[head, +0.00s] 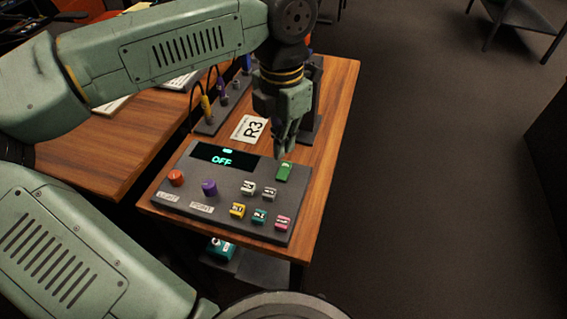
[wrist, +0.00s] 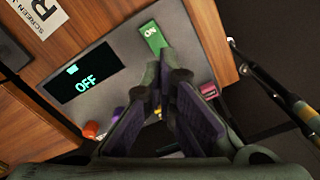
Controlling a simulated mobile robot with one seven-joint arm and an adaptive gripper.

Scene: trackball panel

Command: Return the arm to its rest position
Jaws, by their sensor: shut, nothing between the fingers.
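My gripper (head: 284,150) hangs from my arm, pointing down, just above the back right part of the grey control panel (head: 222,217). Its fingers are shut with nothing between them. In the wrist view the gripper (wrist: 168,62) reaches toward the panel near the green switch. The green switch (head: 284,171) sits at the panel's top right, close below the fingertips in the head view. I cannot tell exactly how far the fingertips are from it. The panel's display (head: 225,158) reads OFF. My arm reaches across the upper left of the head view.
The panel has an orange knob (head: 176,178), a purple knob (head: 209,187) and several coloured buttons. A card marked R3 (head: 249,128) and a rack with cables (head: 207,122) stand behind it. The wooden table (head: 325,150) ends at right; open floor (head: 420,170) lies beyond.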

